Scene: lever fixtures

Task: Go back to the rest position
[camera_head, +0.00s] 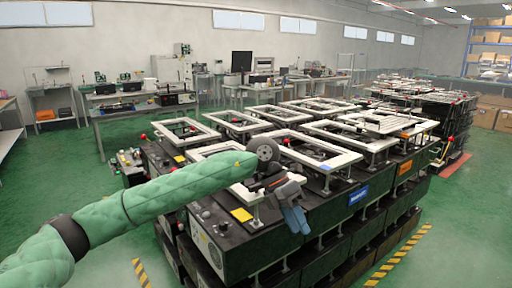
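My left arm, in a green padded sleeve, reaches in from the left of the head view. My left gripper (295,216) is over the near edge of the black lever fixtures (337,211), close to their front corner. Its grey-blue fingers point down and look close together, but I cannot tell whether they are open or shut, or whether they touch the fixture. The forearm and wrist hide part of the nearest fixture's top. My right gripper is not in view.
The fixtures stand in a large block with white rectangular frames (186,131) raised on top. Workbenches (143,108) line the back wall, and a shelf with boxes (487,62) stands at far right. Green floor (465,225) is clear at the right, with yellow-black tape near the block.

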